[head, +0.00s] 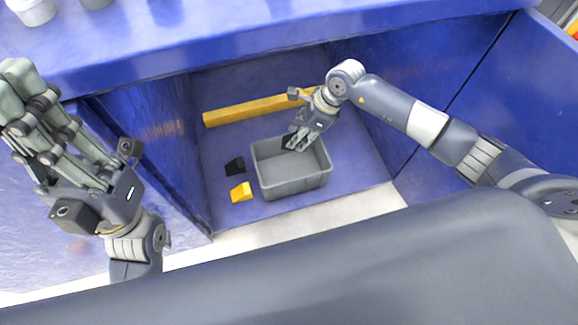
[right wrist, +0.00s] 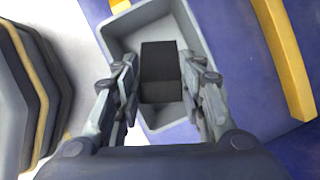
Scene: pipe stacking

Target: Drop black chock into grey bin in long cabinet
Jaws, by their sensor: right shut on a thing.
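A grey bin (head: 291,184) sits on the floor of the blue cabinet in the head view; its rim and inside also show in the right wrist view (right wrist: 122,32). My right gripper (head: 295,143) is over the back of the bin, shut on a black chock (head: 286,141). In the right wrist view the black chock (right wrist: 160,73) lies between the two fingers, with the bin behind it. A second black chock (head: 235,166) lies on the cabinet floor left of the bin. My left gripper (head: 35,125) is raised at the left, its fingers spread and empty.
A yellow chock (head: 241,192) lies left of the bin. A yellow bar (head: 252,110) runs across the cabinet floor behind the bin. Blue cabinet walls (head: 425,75) and the blue top (head: 250,30) surround the opening. White containers (head: 32,10) stand on the top at the far left.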

